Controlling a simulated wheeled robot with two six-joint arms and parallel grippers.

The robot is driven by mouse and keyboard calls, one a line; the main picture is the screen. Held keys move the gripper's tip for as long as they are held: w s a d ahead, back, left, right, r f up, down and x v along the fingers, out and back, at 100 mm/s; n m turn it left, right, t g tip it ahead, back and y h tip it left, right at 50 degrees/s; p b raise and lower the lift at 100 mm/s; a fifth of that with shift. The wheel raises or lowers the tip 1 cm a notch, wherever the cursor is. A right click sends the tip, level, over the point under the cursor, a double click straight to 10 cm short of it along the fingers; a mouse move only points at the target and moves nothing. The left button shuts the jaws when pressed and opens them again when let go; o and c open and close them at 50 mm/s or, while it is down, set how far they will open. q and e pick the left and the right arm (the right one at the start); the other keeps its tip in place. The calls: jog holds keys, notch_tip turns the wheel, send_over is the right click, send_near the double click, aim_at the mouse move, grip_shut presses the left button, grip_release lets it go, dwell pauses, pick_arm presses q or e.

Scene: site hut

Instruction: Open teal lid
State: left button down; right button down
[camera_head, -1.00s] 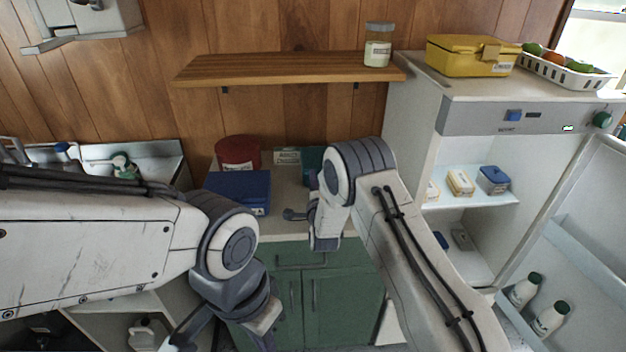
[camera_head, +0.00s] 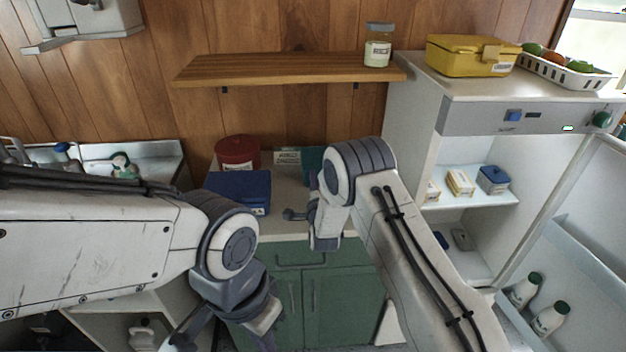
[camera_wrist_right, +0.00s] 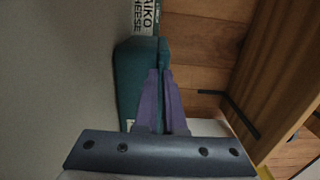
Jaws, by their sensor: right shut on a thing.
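A teal box-like thing (camera_head: 313,160) stands at the back of the counter, mostly hidden behind my right arm in the head view. In the right wrist view its teal side (camera_wrist_right: 130,80) fills the middle, right by my gripper. My right gripper (camera_wrist_right: 161,75) has its two purple fingers close together, shut on the teal thing's edge.
A blue box (camera_head: 238,190) and a red round tin (camera_head: 238,153) stand left of the teal thing on the counter. A wooden shelf (camera_head: 285,68) hangs above. The open fridge (camera_head: 465,150) is at the right.

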jog(key=shift+r+p, duration=0.5)
jog(key=shift+r, duration=0.05)
jog(key=r+g+p, duration=0.1)
jog(key=r+p, duration=0.1)
jog(key=w+r+g+p, duration=0.1)
jog(key=r+g+p, duration=0.1)
jog(key=r, duration=0.1)
jog(key=w+r+g+p, duration=0.1)
jog(key=r+g+p, duration=0.1)
jog(key=shift+w+r, duration=0.1)
jog(key=shift+r, duration=0.05)
jog(key=shift+w+r+g, duration=0.3)
jog(key=shift+w+r, duration=0.3)
jog(key=shift+r, duration=0.15)
